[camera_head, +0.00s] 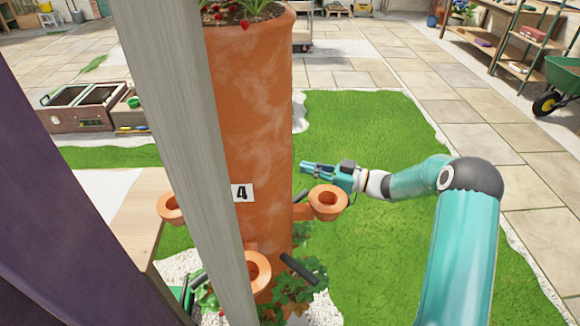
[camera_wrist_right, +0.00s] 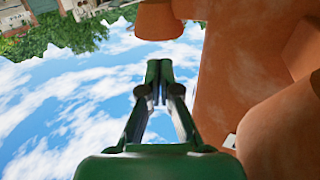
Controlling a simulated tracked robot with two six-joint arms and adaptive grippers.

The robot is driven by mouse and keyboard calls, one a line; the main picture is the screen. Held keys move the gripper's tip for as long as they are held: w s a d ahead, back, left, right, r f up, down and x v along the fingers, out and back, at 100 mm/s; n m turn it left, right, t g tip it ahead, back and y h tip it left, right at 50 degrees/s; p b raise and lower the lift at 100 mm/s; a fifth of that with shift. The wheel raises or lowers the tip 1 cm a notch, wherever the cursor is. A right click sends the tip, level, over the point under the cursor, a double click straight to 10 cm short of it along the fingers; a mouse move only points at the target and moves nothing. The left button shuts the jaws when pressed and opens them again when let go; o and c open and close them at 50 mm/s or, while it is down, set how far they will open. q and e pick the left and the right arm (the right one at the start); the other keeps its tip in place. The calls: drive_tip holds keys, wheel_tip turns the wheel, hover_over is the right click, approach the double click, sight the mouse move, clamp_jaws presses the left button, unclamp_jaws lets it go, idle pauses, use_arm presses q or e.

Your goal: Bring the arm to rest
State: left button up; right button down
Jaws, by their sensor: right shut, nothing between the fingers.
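My right arm comes in from the right in the head view, over the green lawn. Its teal gripper (camera_head: 310,168) points left, at the right side of a tall terracotta planter tower (camera_head: 262,120) marked with a number 4. The gripper is shut and empty. In the right wrist view the dark green fingers (camera_wrist_right: 158,75) are together with nothing between them. Terracotta surfaces (camera_wrist_right: 225,70) stand close to their right there, and a terracotta rim shows just above the tips. I cannot tell whether anything touches. My left gripper is not in view.
Cup-shaped terracotta pockets (camera_head: 328,202) stick out from the tower, one just below the right gripper. A grey post (camera_head: 180,130) crosses the head view in front. A wooden table edge (camera_head: 140,220) is at left. Open lawn (camera_head: 400,245) lies under the arm.

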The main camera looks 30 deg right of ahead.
drive_tip(key=v, duration=0.5)
drive_tip(key=shift+a+r, duration=0.1)
drive_tip(key=shift+r, duration=0.05)
